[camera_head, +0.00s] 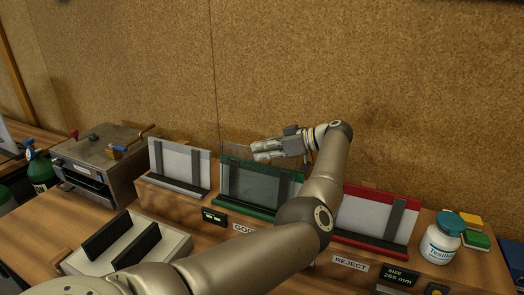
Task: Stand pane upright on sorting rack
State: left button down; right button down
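A clear glass pane (236,152) stands close to upright at the green sorting rack (249,211). Its upper left part shows above the rack's back panel. My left gripper (256,151) reaches over from the right, level with the pane's upper part, with its fingers pointing left. The two fingers are close together. I cannot tell whether they touch or grip the pane. My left arm hides the rack's lower right. A white rack (180,184) stands to the left and a red rack (368,247) to the right. My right gripper is not in view.
A pale tray with black bars (128,243) lies at the front left, beside a metal machine (106,152). A white bottle (440,238) and several coloured blocks (474,231) stand at the right. A size display (399,277) is in front. A cork wall (290,60) closes off the back.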

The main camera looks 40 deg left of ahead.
pick_arm(q)
jog(key=shift+f, duration=0.1)
dwell(0.5)
jog(key=c, duration=1.6)
grip_release()
jog(key=shift+o, duration=0.2)
jog(key=shift+f, duration=0.15)
notch_tip(320, 180, up, 10)
jog(key=shift+r, duration=0.15)
